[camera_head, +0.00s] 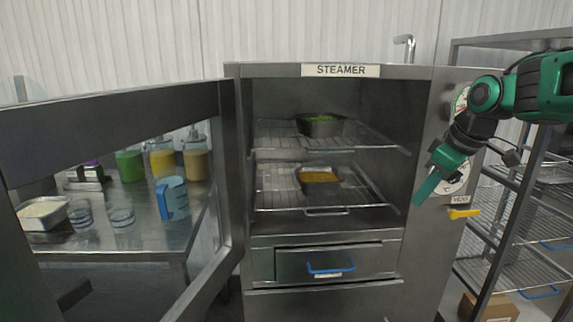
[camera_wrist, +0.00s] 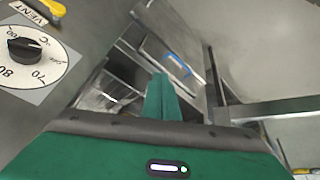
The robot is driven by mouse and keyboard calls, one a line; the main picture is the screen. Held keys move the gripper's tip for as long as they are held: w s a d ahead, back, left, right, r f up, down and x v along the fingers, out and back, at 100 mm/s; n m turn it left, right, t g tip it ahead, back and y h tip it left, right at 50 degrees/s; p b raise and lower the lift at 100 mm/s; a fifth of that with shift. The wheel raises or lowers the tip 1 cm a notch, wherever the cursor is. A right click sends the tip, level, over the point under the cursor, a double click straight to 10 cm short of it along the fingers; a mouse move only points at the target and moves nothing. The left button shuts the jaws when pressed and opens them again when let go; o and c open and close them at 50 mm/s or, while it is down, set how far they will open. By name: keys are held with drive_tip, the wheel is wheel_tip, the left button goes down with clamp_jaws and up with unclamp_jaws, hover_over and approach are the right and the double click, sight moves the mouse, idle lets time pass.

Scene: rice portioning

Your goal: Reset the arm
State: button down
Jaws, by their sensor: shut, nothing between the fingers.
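My green gripper (camera_head: 425,190) is shut and empty at the right in the head view. It points down and left, in front of the steamer's right front panel. Its closed fingers also show in the wrist view (camera_wrist: 160,80). The steamer (camera_head: 340,71) stands open, with its door (camera_head: 235,150) swung out to the left.
A dial (camera_wrist: 35,55) and yellow vent handle (camera_head: 464,212) are on the steamer's right panel, close to my arm. A drawer with a blue handle (camera_head: 330,269) is below. Wire shelving (camera_head: 500,235) stands right. A counter (camera_head: 150,234) with bottles and a blue jug (camera_head: 172,197) is left.

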drive_tip(key=s+d+f+m+g, duration=0.1)
drive_tip(key=s+f+m, duration=0.3)
drive_tip(key=s, duration=0.5)
drive_tip(key=s+d+f+m+g+h, duration=0.1)
drive_tip(key=s+d+f+m, duration=0.3)
drive_tip(key=s, duration=0.6)
drive_tip(key=s+d+f+m+g, duration=0.2)
drive_tip(key=s+f+m, duration=0.4)
drive_tip(key=s, duration=0.4)
drive_tip(key=shift+s+d+f+g+h, duration=0.15)
drive_tip(key=shift+s+f+g+h, duration=0.15)
drive_tip(key=shift+h, duration=0.1)
